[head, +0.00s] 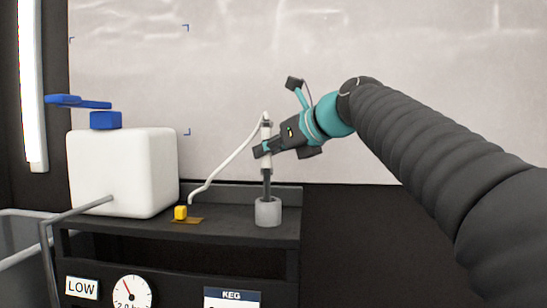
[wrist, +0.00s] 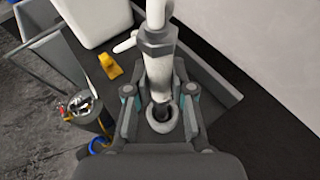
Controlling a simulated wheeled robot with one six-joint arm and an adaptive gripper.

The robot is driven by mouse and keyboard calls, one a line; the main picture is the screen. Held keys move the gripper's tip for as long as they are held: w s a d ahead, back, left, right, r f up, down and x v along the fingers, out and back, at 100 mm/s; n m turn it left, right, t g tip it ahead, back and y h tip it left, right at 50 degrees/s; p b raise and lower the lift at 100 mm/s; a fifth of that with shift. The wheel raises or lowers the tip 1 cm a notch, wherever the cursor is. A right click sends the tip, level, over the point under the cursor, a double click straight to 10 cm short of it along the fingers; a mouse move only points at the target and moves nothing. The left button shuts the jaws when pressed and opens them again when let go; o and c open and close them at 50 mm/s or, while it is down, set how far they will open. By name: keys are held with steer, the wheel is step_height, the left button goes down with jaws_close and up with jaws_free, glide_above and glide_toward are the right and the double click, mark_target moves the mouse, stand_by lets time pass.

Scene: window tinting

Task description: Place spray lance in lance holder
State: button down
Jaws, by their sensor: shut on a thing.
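The spray lance (head: 266,155) is upright in the head view, with a white hose running from its top down to the cart. Its dark lower rod goes down into the mouth of the grey cylindrical lance holder (head: 268,212). My gripper (head: 265,149) is shut on the white body of the lance, above the holder. In the wrist view the lance (wrist: 158,75) stands between both fingers of my gripper (wrist: 160,100). The holder's round rim (wrist: 161,115) shows below it, with the rod inside the opening. How deep the rod sits is hidden.
A white tank (head: 122,172) with a blue cap and handle stands on the cart top (head: 235,224), left of the holder. A pale glass panel (head: 420,120) is behind. A gauge (head: 131,291) is on the cart front.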

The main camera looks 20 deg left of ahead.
steer(key=shift+f, duration=0.9)
steer(key=c, duration=1)
jaws_free()
steer(key=v, duration=1.2)
steer(key=shift+r, duration=0.2)
